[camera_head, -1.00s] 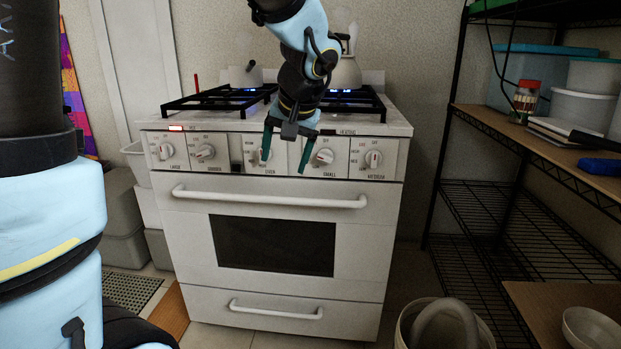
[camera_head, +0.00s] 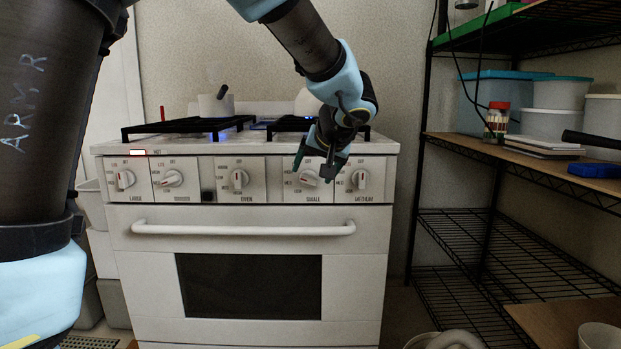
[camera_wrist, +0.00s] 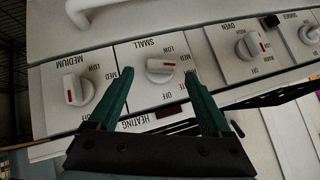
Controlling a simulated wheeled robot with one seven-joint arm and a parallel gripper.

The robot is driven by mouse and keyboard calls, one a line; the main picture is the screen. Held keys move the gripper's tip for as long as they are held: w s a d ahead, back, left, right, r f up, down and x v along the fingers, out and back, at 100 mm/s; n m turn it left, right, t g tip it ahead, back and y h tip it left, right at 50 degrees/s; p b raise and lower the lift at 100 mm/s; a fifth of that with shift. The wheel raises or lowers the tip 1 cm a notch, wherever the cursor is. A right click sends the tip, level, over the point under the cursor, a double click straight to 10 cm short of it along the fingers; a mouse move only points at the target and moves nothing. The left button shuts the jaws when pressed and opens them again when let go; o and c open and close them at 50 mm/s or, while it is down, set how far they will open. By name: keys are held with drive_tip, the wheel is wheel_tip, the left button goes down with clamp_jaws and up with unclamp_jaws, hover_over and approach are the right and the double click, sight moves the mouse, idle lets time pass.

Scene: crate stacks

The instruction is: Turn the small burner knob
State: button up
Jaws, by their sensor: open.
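The SMALL burner knob (camera_head: 308,178) is white and sits on the stove's front panel, between the OVEN knob (camera_head: 239,180) and the MEDIUM knob (camera_head: 360,180). In the head view my gripper partly covers it. My gripper (camera_head: 312,174) is open in front of it, with dark green fingers. In the wrist view, seen upside down, the SMALL knob (camera_wrist: 160,71) with a red mark appears between the two fingertips of my gripper (camera_wrist: 158,72). It looks apart from both fingers; the remaining depth is hard to judge.
The MEDIUM knob (camera_wrist: 80,90) and OVEN knob (camera_wrist: 249,47) flank the fingers in the wrist view. The oven handle (camera_head: 243,229) sticks out below the panel. Black grates (camera_head: 187,126) with blue flames lie above. A wire shelf (camera_head: 480,235) stands at the right.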

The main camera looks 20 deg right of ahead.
sight(309, 178)
drive_tip(key=shift+x, duration=1.45)
drive_tip(key=shift+c, duration=0.2)
clamp_jaws()
